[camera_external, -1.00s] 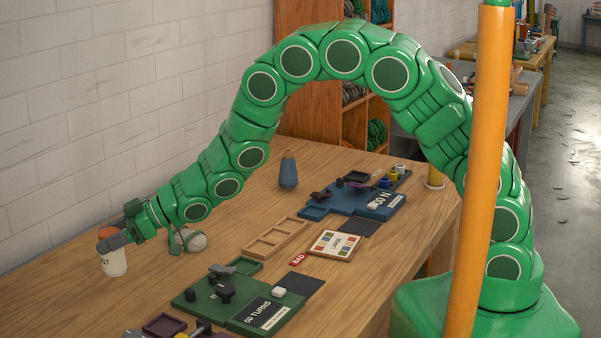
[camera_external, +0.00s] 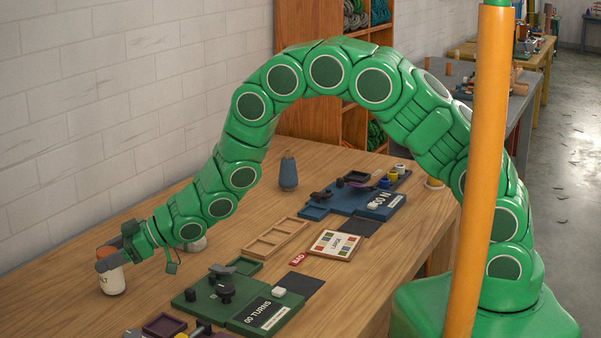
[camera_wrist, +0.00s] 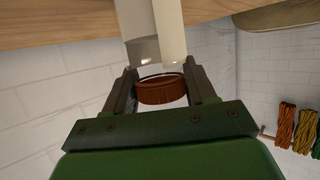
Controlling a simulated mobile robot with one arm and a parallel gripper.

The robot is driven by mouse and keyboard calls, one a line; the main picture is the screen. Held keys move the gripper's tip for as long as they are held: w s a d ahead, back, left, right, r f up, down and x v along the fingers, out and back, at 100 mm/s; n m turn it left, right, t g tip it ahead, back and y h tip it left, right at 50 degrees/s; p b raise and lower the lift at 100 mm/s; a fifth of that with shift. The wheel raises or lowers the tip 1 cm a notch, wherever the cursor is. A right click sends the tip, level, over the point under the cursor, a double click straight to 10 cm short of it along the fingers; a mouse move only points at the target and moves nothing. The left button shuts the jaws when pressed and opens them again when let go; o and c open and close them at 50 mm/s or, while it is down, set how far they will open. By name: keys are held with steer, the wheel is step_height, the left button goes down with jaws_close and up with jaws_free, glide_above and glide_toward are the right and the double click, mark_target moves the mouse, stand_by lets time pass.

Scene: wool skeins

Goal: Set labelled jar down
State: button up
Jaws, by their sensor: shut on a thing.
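The labelled jar (camera_external: 112,281) is white with an orange-brown lid and dark lettering, partly hidden by the fingers. It is upright at the left end of the wooden table (camera_external: 215,278). In the wrist view the jar's lid (camera_wrist: 162,92) shows between the two fingers of my gripper (camera_wrist: 160,84). I cannot tell whether the jar's base touches the table.
A pale round object (camera_external: 197,245) is partly hidden behind my wrist. A green board (camera_external: 232,301) with dark fittings lies to the jar's right. An empty wooden tray (camera_external: 276,238) and a blue bottle-shaped object (camera_external: 288,172) are farther back. Bare table surrounds the jar.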

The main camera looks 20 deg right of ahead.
steer(key=o, duration=1.2)
steer(key=shift+f, duration=0.1)
steer(key=shift+d+r, duration=0.35)
steer(key=shift+d, duration=0.1)
steer(key=v, duration=1.1)
steer(key=shift+f, duration=0.1)
